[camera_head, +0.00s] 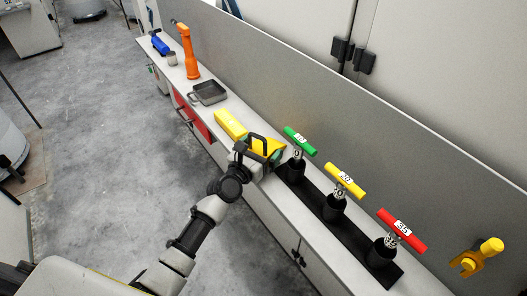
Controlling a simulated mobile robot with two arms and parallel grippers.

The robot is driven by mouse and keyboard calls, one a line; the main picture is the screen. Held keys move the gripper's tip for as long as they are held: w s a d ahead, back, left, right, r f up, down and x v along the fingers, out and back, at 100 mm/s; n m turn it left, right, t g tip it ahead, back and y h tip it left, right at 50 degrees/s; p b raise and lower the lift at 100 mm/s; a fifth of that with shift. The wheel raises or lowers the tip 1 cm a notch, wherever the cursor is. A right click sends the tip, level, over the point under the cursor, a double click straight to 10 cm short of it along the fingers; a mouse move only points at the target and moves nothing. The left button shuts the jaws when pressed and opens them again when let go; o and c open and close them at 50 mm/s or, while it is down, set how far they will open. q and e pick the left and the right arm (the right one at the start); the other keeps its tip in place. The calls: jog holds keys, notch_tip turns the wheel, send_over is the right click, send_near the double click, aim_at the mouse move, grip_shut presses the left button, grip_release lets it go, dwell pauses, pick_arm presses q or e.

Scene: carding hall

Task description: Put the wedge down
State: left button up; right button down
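A yellow wedge-like piece (274,147) is at my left gripper (262,148), over the near edge of the light counter (224,111). The dark fingers are around it and hide part of it. The piece looks held between them; whether it touches the counter is hard to tell. A teal-green edge shows just below it. My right gripper is not in view.
A yellow block (230,124) lies just beyond the gripper, then a dark tray (209,93), an orange tool (187,52) and a blue item (159,45). Green (300,141), yellow (345,181) and red (401,230) T-handles stand in a black rack to the right. A grey panel backs the counter.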

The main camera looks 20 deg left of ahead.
pick_arm(q)
jog(key=shift+c, duration=0.3)
jog(key=c, duration=1)
jog(key=shift+r, duration=0.1)
jog(key=shift+c, duration=0.9)
